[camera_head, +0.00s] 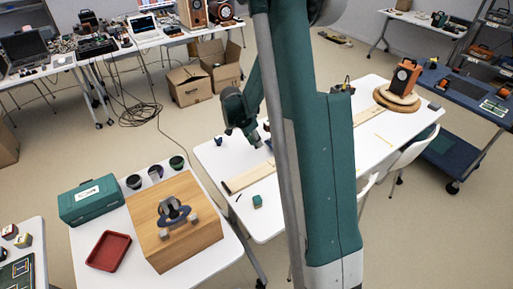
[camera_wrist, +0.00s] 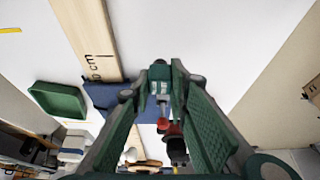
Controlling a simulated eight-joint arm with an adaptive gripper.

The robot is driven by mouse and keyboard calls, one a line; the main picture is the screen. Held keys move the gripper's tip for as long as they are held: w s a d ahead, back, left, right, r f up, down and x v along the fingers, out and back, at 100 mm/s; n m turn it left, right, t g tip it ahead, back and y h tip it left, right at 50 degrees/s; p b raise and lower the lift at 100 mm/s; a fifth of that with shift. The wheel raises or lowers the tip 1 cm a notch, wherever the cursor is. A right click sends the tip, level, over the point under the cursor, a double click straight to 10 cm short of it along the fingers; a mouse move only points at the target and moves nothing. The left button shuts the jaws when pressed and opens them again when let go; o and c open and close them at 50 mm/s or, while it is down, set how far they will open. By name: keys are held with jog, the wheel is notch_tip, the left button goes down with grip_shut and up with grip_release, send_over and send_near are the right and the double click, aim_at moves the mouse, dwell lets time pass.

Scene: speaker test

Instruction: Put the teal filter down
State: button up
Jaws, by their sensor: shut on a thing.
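My gripper (camera_wrist: 160,78) has its two green fingers closed together in the wrist view. A small teal piece (camera_wrist: 160,70) shows between the fingertips, and I take it to be the teal filter; the fingers hide most of it. In the head view my gripper (camera_head: 254,142) is above the white long table (camera_head: 215,160), beside the wooden measuring plank (camera_head: 245,180). The held piece cannot be made out there, nor its height above the table.
A wooden box (camera_head: 190,245), red tray (camera_head: 109,251), teal case (camera_head: 92,203) and several dark cups stand on the nearer table. A speaker (camera_head: 404,77) stands on round wooden discs. My arm hides the table's middle.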

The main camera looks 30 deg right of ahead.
aim_at(256, 146)
jog(key=shift+f+b, duration=0.45)
jog(key=shift+f, duration=1.45)
jog(key=shift+f, duration=0.15)
jog(key=o, duration=0.9)
jog(key=shift+c, duration=0.2)
jog(key=shift+r, duration=0.2)
jog(key=p+v, duration=0.2)
jog(key=v, duration=1)
jog(key=shift+a+r, duration=0.1)
